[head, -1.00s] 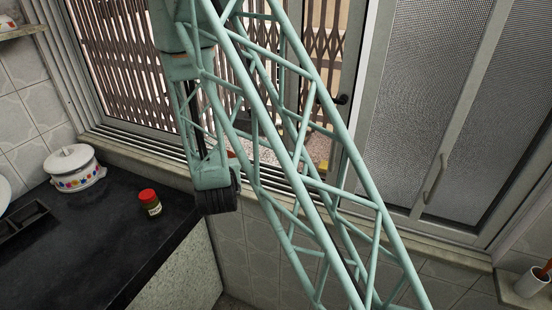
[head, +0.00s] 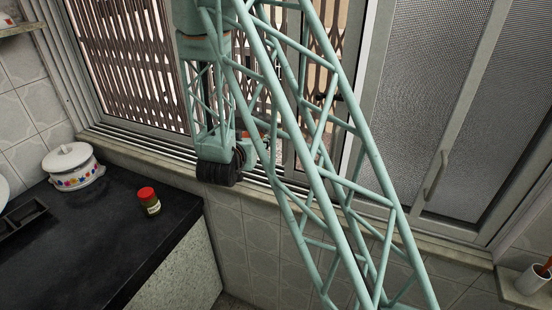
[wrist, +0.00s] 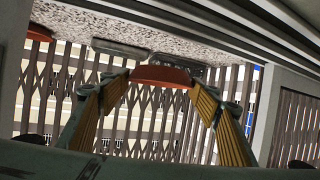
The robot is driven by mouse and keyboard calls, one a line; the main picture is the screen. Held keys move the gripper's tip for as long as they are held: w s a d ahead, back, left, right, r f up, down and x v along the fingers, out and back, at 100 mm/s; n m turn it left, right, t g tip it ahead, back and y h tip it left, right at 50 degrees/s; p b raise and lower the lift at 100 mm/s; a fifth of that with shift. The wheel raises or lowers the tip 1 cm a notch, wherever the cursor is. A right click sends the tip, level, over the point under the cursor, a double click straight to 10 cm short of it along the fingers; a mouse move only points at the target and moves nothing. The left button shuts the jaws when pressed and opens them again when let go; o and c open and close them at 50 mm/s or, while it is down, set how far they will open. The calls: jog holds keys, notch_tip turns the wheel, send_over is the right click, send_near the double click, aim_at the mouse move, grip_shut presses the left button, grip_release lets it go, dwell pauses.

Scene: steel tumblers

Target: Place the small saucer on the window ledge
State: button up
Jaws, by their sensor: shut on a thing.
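The small saucer (wrist: 160,75) is reddish-brown and shows in the wrist view between the fingertips. My gripper (wrist: 162,88) is shut on it, with a yellow-padded finger on each side. Only part of the saucer shows. The speckled window ledge (wrist: 180,40) lies across the top of the wrist view, beyond the saucer. I cannot tell the gap between them. In the head view my wrist is at the window opening, and my arm hides much of that area. A small orange-red patch shows beside the wrist there; I cannot tell whether it is the saucer.
Flat grey pieces (wrist: 120,47) and another reddish-brown thing (wrist: 40,32) are near the ledge. A folding grille (head: 130,60) and window frame bound the opening. A white pot (head: 72,166) and red-lidded jar (head: 149,201) stand on the black counter (head: 100,235).

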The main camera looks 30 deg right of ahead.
jog(key=d+r+m+g+h, duration=0.2)
jog(key=d+m+g, duration=0.1)
jog(key=d, duration=0.6)
jog(key=shift+s+d+m, duration=0.25)
jog(key=shift+s+m, duration=0.05)
jog(key=shift+s, duration=0.15)
jog(key=shift+f, duration=0.1)
jog(key=shift+f+b, duration=1.05)
jog(key=shift+f, duration=2.05)
jog(key=shift+f, duration=0.1)
jog(key=shift+f+b, duration=0.5)
jog(key=shift+f, duration=1.3)
jog(key=shift+f, duration=0.1)
jog(key=o, duration=0.5)
jog(key=shift+o, duration=0.9)
jog(key=shift+r, duration=0.2)
